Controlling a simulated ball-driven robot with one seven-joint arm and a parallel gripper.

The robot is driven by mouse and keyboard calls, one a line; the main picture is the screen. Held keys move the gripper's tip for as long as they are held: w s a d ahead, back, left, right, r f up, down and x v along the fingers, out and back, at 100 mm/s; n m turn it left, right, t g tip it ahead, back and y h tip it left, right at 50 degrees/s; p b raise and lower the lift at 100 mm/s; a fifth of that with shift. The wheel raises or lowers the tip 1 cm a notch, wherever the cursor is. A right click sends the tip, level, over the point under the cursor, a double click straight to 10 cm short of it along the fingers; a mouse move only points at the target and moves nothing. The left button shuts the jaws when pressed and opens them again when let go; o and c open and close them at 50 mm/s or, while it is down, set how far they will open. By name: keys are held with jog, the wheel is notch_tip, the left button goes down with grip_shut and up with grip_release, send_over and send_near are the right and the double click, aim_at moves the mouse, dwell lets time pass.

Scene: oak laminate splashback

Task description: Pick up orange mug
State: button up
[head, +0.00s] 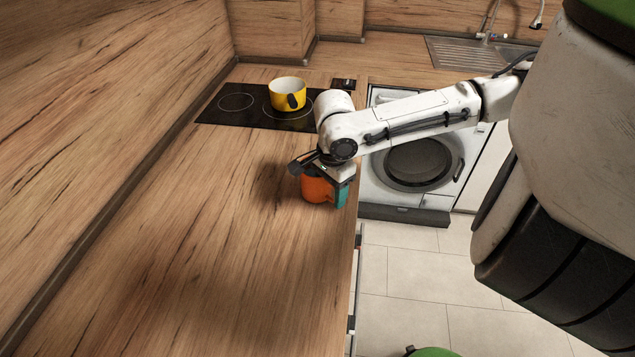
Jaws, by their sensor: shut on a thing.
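The orange mug (316,190) is at the right edge of the wooden worktop, with a teal part showing on its right side. My gripper (325,176) comes down over it from above and is shut on it. The fingers and the mug's rim are partly hidden by my wrist. A dark shadow lies on the worktop to the left of the mug. I cannot tell whether the mug's base touches the worktop.
A yellow pot (287,93) stands on the black hob (237,111) behind the mug. A washing machine (415,160) and a sink (470,53) are to the right. The worktop's near part (215,270) is clear. A wooden wall bounds the left.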

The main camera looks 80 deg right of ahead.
grip_shut()
jog(key=shift+r, duration=0.2)
dwell(0.4)
jog(key=shift+r, duration=1.45)
jog(key=s+a+r+p, duration=0.1)
jog(key=s+r+p, duration=0.2)
jog(key=s+r, duration=0.6)
jog(key=s, duration=0.4)
jog(key=shift+s+a+r+p, duration=0.15)
jog(key=shift+s+r+p, duration=0.05)
jog(key=shift+r+p, duration=0.2)
jog(key=shift+s, duration=0.15)
